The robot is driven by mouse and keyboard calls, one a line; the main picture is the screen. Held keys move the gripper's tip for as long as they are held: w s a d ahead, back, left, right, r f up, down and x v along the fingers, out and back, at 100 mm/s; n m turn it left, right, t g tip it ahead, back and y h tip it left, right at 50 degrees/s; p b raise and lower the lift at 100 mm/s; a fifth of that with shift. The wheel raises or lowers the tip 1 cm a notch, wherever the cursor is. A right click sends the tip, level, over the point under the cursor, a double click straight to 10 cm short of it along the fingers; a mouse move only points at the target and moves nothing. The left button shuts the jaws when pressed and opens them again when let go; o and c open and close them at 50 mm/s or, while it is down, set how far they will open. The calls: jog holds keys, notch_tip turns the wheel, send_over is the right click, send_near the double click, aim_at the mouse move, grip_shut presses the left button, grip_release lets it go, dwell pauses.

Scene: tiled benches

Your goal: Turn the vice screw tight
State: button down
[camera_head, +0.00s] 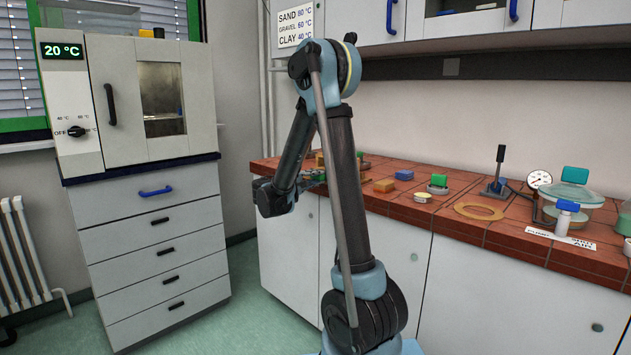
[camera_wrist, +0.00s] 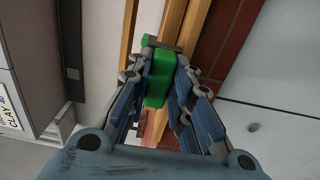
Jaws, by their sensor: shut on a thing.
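My gripper (camera_head: 313,178) is at the left end of the bench's front edge, partly behind my arm in the head view. In the wrist view my gripper (camera_wrist: 162,66) has its blue fingers on both sides of a green block-like piece (camera_wrist: 157,77) and is shut on it. A short grey bar (camera_wrist: 164,43) crosses just beyond the green piece. The green piece seems to be the vice screw's handle, but the vice body cannot be made out clearly. In the head view my arm and gripper hide most of this spot.
An oven (camera_head: 120,100) stands left. The floor between is clear.

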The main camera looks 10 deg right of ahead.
jog(key=shift+f, duration=0.15)
jog(key=c, duration=1.4)
grip_release()
jog(key=shift+c, duration=0.2)
jog(key=shift+a, duration=0.1)
jog(key=v, duration=1.2)
